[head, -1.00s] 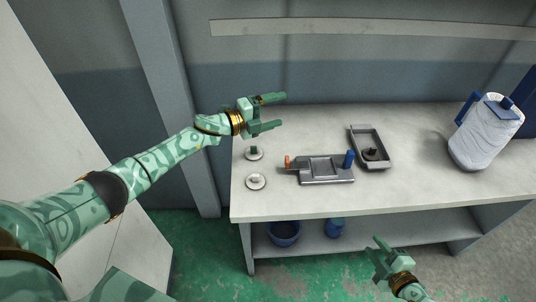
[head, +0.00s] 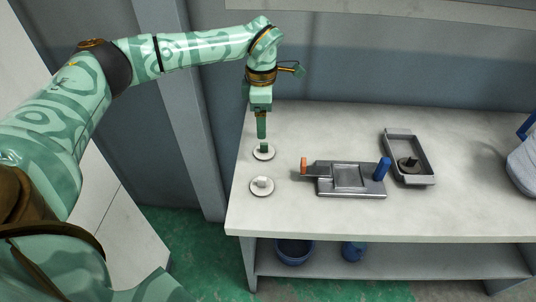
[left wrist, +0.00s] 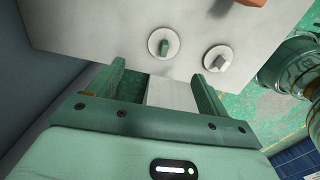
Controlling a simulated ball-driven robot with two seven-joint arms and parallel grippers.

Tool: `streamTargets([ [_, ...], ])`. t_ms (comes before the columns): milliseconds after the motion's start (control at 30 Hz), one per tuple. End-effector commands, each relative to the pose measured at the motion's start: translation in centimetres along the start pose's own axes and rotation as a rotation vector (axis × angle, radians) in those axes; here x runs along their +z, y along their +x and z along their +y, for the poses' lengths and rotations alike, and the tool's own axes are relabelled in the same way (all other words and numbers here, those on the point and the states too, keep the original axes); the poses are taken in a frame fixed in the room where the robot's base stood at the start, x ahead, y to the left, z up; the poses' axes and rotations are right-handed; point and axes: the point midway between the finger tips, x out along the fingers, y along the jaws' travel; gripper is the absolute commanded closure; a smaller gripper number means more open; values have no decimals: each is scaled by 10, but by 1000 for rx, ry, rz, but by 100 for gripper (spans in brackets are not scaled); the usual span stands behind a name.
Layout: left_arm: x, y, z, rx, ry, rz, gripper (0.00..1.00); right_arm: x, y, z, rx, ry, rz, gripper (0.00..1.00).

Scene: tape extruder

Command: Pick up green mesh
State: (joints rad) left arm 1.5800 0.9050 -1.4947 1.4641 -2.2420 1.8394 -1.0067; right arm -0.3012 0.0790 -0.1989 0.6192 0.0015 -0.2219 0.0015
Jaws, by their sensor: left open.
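The green mesh looks like a small green block (head: 264,148) on a round white disc (head: 257,155) near the table's left edge. In the left wrist view the green block (left wrist: 164,47) stands on its disc beyond the fingertips. My left gripper (head: 261,133) points down over that disc in the head view. In the left wrist view its two fingers (left wrist: 158,76) are spread and empty, with the block outside them. The fingertips partly hide the area by the block in the head view, so contact there cannot be told. My right gripper is not in view.
A second white disc with a pale block (head: 262,186) lies just in front. A grey device (head: 348,178) with an orange knob and blue post stands to the right, beside a grey tray (head: 428,178). A white container (head: 525,165) is at the right edge. Bare tabletop lies between.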

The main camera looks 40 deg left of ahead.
Motion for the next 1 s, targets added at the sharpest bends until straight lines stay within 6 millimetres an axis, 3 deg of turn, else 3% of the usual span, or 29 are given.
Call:
streamTargets([
  [33, 0, 18, 0, -5, -1, 3, 22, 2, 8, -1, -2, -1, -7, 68],
  [100, 0, 30, 0, -4, -1, 1, 22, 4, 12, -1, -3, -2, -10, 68],
  [367, 0, 48, 0, 0, -2, -2, 22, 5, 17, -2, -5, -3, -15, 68],
  [633, -1, 91, -6, -4, -1, 0, 22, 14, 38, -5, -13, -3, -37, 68],
  [900, -1, 94, -6, 1, -1, -3, 22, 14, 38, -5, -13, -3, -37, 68],
  [1000, -1, 94, -6, 1, -1, -3, 47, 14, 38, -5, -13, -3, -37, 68],
])
